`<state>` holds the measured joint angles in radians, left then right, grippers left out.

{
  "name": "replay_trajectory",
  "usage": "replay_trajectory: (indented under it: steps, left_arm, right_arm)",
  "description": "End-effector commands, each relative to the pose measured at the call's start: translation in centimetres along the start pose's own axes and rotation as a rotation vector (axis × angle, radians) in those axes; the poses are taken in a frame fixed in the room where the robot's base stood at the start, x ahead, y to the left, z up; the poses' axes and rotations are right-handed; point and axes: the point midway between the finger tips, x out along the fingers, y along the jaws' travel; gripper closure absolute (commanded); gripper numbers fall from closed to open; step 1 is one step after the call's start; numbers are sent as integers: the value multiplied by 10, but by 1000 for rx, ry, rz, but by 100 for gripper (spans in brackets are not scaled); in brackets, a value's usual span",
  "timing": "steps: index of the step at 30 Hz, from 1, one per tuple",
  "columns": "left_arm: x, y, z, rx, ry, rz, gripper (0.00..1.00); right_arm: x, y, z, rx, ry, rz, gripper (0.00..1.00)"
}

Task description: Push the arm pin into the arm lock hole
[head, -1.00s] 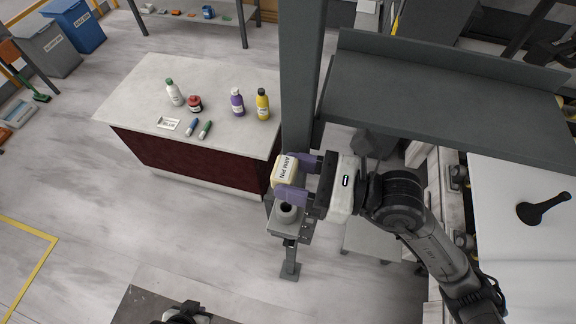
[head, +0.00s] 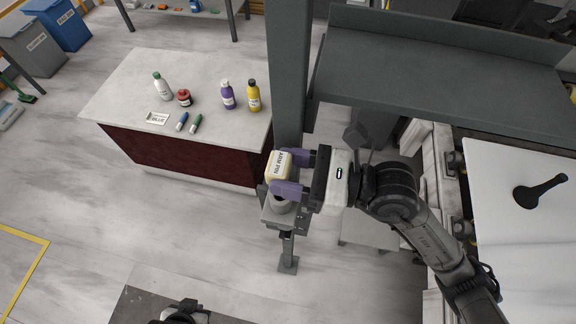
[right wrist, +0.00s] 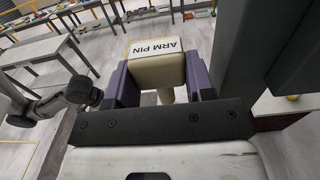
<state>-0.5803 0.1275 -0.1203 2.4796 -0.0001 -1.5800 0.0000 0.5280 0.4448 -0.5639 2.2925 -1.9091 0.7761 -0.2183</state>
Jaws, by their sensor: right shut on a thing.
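My right gripper (head: 291,172) is shut on the block, with a purple finger on each side. My gripper partly covers the collar, and I cannot tell whether the stem is in the hole. Part of what seems to be my left gripper (head: 182,312) shows at the bottom edge; its fingers are not clear.
A thick grey column (head: 288,80) stands close behind the pin. A grey shelf (head: 440,80) is at the upper right. A counter (head: 130,90) with bottles and markers stands to the left. Open floor lies at the lower left.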

Motion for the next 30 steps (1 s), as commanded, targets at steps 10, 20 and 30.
replay_trajectory:
  steps: [10, 20, 30]
  left_arm:
    - [20, 4, 6, -11, 2, 8, 100]
    - [20, 4, 6, -12, 2, 9, 100]
    - [19, 1, 6, -2, 1, 1, 100]
  right_arm:
    - [0, 0, -24, -1, -1, 0, 81]
    - [0, 0, -25, -1, -1, 0, 81]
    - [0, 0, -25, -1, -1, 0, 81]
